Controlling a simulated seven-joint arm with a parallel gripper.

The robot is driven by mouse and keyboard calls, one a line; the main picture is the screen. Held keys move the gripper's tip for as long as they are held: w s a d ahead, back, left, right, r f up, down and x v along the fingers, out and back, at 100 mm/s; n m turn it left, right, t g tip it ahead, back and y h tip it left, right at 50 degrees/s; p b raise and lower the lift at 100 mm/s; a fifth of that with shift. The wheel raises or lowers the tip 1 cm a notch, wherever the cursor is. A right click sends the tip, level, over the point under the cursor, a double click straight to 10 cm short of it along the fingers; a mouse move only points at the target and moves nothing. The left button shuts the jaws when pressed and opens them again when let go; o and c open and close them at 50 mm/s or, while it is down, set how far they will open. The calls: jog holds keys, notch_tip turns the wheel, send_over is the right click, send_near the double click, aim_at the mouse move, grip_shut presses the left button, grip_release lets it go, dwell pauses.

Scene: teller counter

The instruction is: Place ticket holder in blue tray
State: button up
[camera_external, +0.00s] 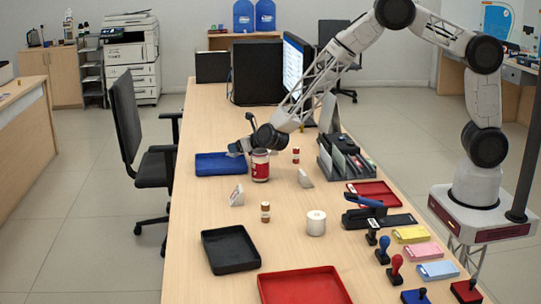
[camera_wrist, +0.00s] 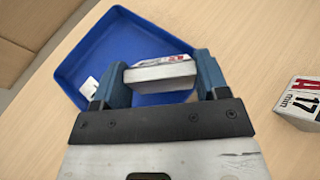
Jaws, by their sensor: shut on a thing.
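The blue tray (camera_external: 215,170) lies on the counter's left side; it fills much of the upper wrist view (camera_wrist: 122,35). My gripper (camera_external: 240,149) is low at the tray's right end. In the wrist view, its blue fingers (camera_wrist: 158,78) are shut on a ticket holder (camera_wrist: 160,70), pale with red and dark print, over the tray's near part. I cannot tell if it touches the tray floor. A small white thing (camera_wrist: 90,86) shows in the tray by the left finger. Another ticket holder (camera_wrist: 299,102), marked "A 17 min", stands outside the tray at the right.
A red and white can (camera_external: 260,166) stands close to my gripper. White ticket holders (camera_external: 237,195) (camera_external: 305,178) stand nearer on the counter. A black tray (camera_external: 230,250), a red tray (camera_external: 305,287), a white roll (camera_external: 316,222) and a dark organizer (camera_external: 345,157) are also there.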

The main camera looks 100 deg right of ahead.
jog(key=shift+f, duration=0.3)
jog(key=o, duration=1)
jog(key=shift+r, duration=0.1)
jog(key=shift+r, duration=0.4)
jog(key=shift+v, duration=0.9)
jog(key=shift+s+a+r, duration=0.1)
jog(key=shift+s+r, duration=0.05)
jog(key=shift+r, duration=1.1)
jog(key=shift+s+a+r, duration=0.15)
jog(key=shift+r, duration=1.15)
jog(key=shift+s+a+r, duration=0.1)
jog(key=shift+r, duration=1.15)
jog(key=shift+a+r, duration=0.1)
